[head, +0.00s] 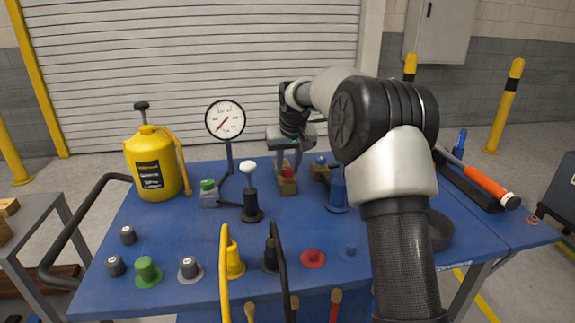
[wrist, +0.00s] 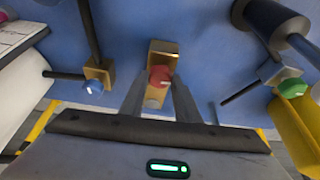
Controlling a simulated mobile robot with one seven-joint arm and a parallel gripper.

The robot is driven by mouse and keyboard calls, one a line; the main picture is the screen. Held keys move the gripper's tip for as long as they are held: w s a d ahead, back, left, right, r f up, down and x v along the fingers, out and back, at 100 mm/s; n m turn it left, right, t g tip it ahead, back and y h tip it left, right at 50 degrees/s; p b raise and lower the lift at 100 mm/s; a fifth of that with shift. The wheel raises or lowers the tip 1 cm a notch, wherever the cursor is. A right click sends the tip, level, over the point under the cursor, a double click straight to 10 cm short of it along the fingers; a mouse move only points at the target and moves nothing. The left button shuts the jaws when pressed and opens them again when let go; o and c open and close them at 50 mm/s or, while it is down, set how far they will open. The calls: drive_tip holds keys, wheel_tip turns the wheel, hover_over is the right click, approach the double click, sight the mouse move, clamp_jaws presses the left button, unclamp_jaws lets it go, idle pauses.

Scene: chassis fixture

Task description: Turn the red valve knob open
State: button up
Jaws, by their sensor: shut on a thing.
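The red valve knob (head: 288,172) sits on a brass block at the far middle of the blue table. In the wrist view the red knob (wrist: 160,76) shows between the two grey fingers, on its brass block (wrist: 163,49). My gripper (wrist: 160,90) is shut on the red knob, with a finger on either side. In the head view my gripper (head: 288,163) points down over the knob from above, and its fingertips are hard to make out.
A blue knob (head: 320,160) on a brass fitting stands close to the right of the red one. A green knob (head: 208,184), a black post with a white top (head: 249,168) and a gauge (head: 225,119) are to the left. A yellow canister (head: 155,165) stands farther left.

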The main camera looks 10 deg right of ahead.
drive_tip(key=n+p, duration=0.1)
drive_tip(key=n+y+p, duration=0.1)
drive_tip(key=p, duration=0.1)
drive_tip(key=n+p, duration=0.1)
drive_tip(key=shift+d+r+n, duration=0.2)
drive_tip(key=shift+r+n, duration=0.05)
drive_tip(key=shift+n, duration=0.05)
drive_tip(key=n+y+p, duration=0.1)
drive_tip(key=n+p, duration=0.1)
drive_tip(key=p, duration=0.1)
drive_tip(key=n+g+y+p, duration=0.1)
drive_tip(key=n+p, duration=0.1)
drive_tip(key=n, duration=0.1)
drive_tip(key=shift+w+d+g+p, duration=0.1)
drive_tip(key=shift+w+g+p, duration=0.05)
drive_tip(key=shift+g+p, duration=0.2)
drive_tip(key=n+g+p, duration=0.1)
drive_tip(key=n+p, duration=0.2)
drive_tip(key=n+g+y+p, duration=0.1)
drive_tip(key=n+p, duration=0.1)
drive_tip(key=n, duration=0.1)
drive_tip(key=shift+w+n+p, duration=0.2)
drive_tip(key=shift+n+p, duration=0.1)
drive_tip(key=shift+p, duration=0.1)
drive_tip(key=shift+f+n+g+p, duration=0.2)
drive_tip(key=shift+n+g+p, duration=0.25)
drive_tip(key=shift+n+p, duration=0.6)
drive_tip(key=shift+n, duration=0.25)
drive_tip(key=o, duration=1)
drive_tip(key=shift+o, duration=0.2)
